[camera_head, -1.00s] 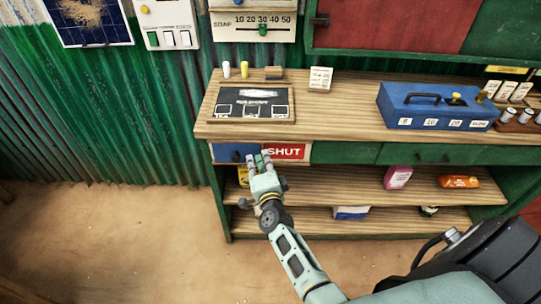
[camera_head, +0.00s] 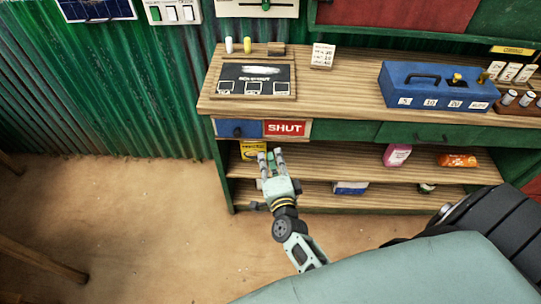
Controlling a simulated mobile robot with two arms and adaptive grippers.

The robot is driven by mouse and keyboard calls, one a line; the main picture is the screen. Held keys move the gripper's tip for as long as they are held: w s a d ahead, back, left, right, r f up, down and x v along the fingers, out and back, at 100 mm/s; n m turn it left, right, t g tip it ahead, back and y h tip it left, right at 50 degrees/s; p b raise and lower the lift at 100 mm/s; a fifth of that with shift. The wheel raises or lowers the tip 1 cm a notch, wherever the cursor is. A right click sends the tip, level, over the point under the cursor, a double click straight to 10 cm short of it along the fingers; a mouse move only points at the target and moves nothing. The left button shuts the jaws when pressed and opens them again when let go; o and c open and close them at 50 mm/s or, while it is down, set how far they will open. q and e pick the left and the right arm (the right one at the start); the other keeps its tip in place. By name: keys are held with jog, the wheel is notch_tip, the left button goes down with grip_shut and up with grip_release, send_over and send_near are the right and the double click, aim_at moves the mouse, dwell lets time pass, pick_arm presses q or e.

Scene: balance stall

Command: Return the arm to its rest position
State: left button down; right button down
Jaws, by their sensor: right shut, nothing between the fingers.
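My right gripper (camera_head: 271,160) is in front of the wooden shelf unit, below the counter and near its left end. Its fingers point toward the shelves, and it is shut with nothing held. Its arm comes up from the bottom right of the head view, and a large pale arm link covers the bottom right. A yellow box (camera_head: 253,148) stands on the upper shelf just behind the fingers and is partly hidden. My left gripper is not in view.
The counter (camera_head: 340,100) juts out above the gripper, with a blue drawer (camera_head: 238,129) and a red SHUT sign (camera_head: 286,128) on its front. A blue cash box (camera_head: 436,88) stands on it. A pink bottle (camera_head: 397,155) is on the shelf. Floor to the left is mostly clear.

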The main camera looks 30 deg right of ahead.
jog(key=s+a+f+n+g+y, duration=0.35)
jog(key=s+f+n, duration=0.35)
jog(key=f, duration=0.6)
jog(key=s+a+f+n+g+y, duration=0.25)
jog(key=s+a+f+n, duration=0.2)
jog(key=s+f, duration=0.6)
jog(key=s+d+f+n+g, duration=0.1)
jog(key=s+f+n+g, duration=0.2)
jog(key=s, duration=0.6)
jog(key=s+d+f+n+g, duration=0.2)
jog(key=s+f+n+g, duration=0.1)
jog(key=s+f, duration=0.5)
jog(key=s+d+f+n+g+h, duration=0.1)
jog(key=s+d+f+n+g, duration=0.1)
jog(key=s+f, duration=0.4)
jog(key=s+n+g, duration=0.1)
jog(key=s, duration=0.4)
jog(key=shift+d+n+g, duration=0.2)
jog(key=shift+n+g, duration=0.1)
jog(key=shift+n, duration=0.05)
